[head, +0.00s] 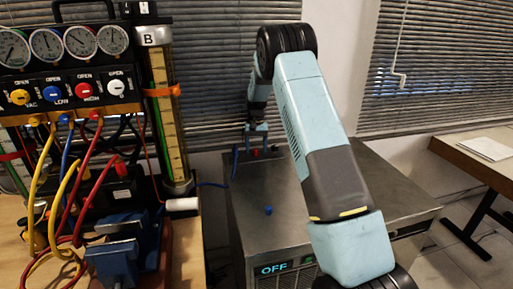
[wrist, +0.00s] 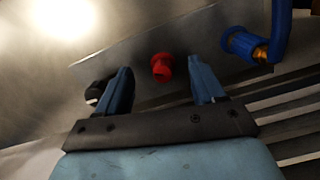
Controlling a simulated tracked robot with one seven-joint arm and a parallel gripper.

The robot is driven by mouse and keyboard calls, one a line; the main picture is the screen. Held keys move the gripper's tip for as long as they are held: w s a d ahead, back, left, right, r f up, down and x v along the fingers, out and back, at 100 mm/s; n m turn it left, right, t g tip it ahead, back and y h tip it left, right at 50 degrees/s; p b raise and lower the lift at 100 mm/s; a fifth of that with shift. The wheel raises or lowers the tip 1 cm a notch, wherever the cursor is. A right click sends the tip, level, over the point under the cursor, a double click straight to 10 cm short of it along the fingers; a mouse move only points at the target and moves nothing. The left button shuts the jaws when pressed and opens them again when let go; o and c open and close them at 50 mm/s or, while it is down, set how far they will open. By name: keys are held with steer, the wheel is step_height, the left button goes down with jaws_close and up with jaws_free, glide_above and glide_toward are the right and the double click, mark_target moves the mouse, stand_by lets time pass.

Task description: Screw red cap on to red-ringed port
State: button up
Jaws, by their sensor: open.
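A small red cap-like piece (wrist: 161,67) stands on a metal plate in the wrist view, midway between my two fingers. In the head view it is a small red spot (head: 256,153) just below my gripper (head: 257,130). My gripper (wrist: 161,74) is open, with a clear gap on each side of the red piece, and neither finger appears to touch it. Any port or ring under the red piece is hidden, and I cannot tell whether it is threaded on.
A blue fitting with a brass end and hose (wrist: 245,45) is close to my right finger in the wrist view. A blue cap (head: 268,210) lies on the metal cabinet (head: 300,220). A gauge manifold (head: 65,75) with coloured hoses stands left. The cabinet's front top is mostly clear.

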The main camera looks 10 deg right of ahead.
step_height(320, 180, up, 4)
steer(key=shift+s+f, duration=0.15)
steer(key=s+r, duration=0.9)
steer(key=s, duration=0.4)
steer(key=shift+s, duration=0.3)
